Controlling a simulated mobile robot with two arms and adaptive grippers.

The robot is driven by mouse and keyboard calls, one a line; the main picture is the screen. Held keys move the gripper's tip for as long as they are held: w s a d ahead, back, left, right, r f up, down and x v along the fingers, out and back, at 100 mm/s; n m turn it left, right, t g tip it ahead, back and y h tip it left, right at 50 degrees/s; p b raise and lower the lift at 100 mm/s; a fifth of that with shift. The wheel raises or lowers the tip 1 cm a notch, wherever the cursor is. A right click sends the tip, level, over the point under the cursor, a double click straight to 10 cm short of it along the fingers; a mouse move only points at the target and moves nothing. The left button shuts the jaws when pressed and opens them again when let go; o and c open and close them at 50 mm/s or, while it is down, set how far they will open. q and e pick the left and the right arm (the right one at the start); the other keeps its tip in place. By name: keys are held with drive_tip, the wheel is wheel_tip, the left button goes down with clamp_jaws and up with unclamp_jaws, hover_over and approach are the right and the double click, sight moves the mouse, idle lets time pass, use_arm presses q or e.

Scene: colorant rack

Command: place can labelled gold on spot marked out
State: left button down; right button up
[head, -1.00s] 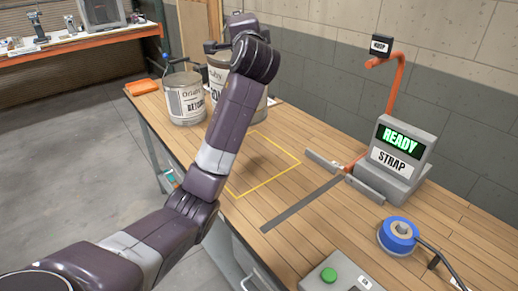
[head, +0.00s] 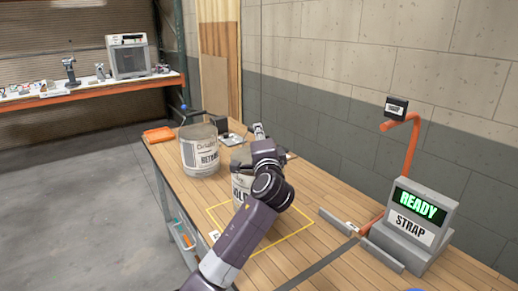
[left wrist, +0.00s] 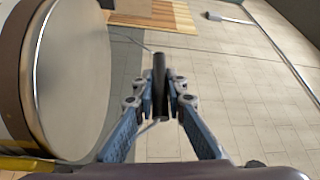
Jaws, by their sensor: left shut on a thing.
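A pale can (head: 241,187) with a label whose visible letters read "OLD" is at the yellow outlined square (head: 296,239) on the wooden table. My left arm hides its right part and much of its lower part. I cannot tell whether its base touches the table. My left gripper (head: 259,131) is at the can's top. In the left wrist view, the gripper (left wrist: 161,88) is shut on the black grip of the wire handle (left wrist: 160,70), and the can (left wrist: 78,80) fills the left side. My right gripper is not in view.
Another can (head: 200,155), labelled "BETONY", stands at the table's left. An orange item (head: 158,134) lies behind it. The grey strap machine (head: 411,232), showing "READY", stands at the right with an orange arm. A dark strip crosses the table before it.

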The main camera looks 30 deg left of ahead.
use_arm(q)
drive_tip(key=shift+f, duration=2.25)
drive_tip(key=shift+f, duration=0.1)
drive_tip(key=c, duration=2)
unclamp_jaws()
drive_tip(key=shift+o, duration=0.2)
drive_tip(key=shift+s+d, duration=0.1)
drive_tip(key=r+b+v, duration=0.1)
drive_tip(key=b+v, duration=0.1)
drive_tip(key=v, duration=0.9)
drive_tip(key=shift+s+d+f, duration=0.25)
drive_tip(key=shift+s+f, duration=0.1)
drive_tip(key=shift+f, duration=0.1)
